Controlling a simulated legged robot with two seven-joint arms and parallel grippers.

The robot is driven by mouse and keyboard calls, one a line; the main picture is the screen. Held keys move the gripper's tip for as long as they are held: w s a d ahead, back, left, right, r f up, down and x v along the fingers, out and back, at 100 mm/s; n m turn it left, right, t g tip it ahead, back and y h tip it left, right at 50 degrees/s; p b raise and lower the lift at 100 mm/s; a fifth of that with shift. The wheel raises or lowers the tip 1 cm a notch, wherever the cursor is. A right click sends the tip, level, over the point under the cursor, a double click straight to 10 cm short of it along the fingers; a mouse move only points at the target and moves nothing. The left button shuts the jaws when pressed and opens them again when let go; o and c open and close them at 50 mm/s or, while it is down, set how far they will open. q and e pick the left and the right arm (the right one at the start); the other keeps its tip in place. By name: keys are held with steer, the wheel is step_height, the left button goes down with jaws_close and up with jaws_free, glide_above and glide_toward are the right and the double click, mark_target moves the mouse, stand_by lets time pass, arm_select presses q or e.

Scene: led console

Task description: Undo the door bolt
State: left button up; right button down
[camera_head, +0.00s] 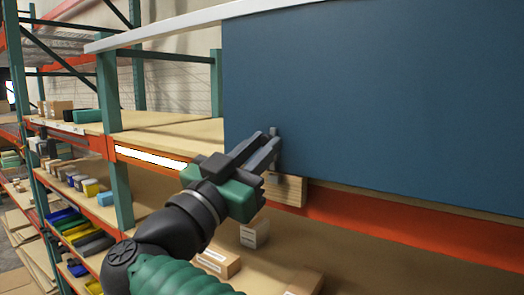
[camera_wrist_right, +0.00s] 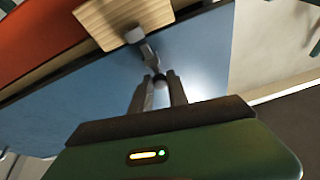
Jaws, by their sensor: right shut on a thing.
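The large blue door panel (camera_head: 380,100) fills the right of the head view and also shows in the wrist view (camera_wrist_right: 75,105). The grey door bolt (camera_wrist_right: 146,52) runs from the wooden block (camera_wrist_right: 110,18) at the panel's edge to a dark round knob (camera_wrist_right: 159,81). My right gripper (camera_wrist_right: 160,84) is shut on the knob, one finger on each side. In the head view my right gripper (camera_head: 270,140) is at the panel's lower left, above the block (camera_head: 285,190), and its fingers mostly hide the bolt. My left gripper is out of view.
A green and orange shelf rack stands behind and left of the panel, with an orange beam (camera_head: 400,235) below it. Cartons (camera_head: 255,233) and coloured bins (camera_head: 75,228) sit on the shelves. The panel's face is otherwise clear.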

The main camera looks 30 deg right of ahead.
steer(key=shift+r, duration=0.3)
steer(key=c, duration=1.5)
jaws_free()
steer(key=shift+o, duration=1)
steer(key=shift+s+a, duration=0.1)
steer(key=shift+s, duration=0.15)
steer(key=b+v, duration=0.7)
steer(key=v, duration=1)
steer(key=shift+f+b, duration=0.1)
steer(key=shift+b, duration=0.2)
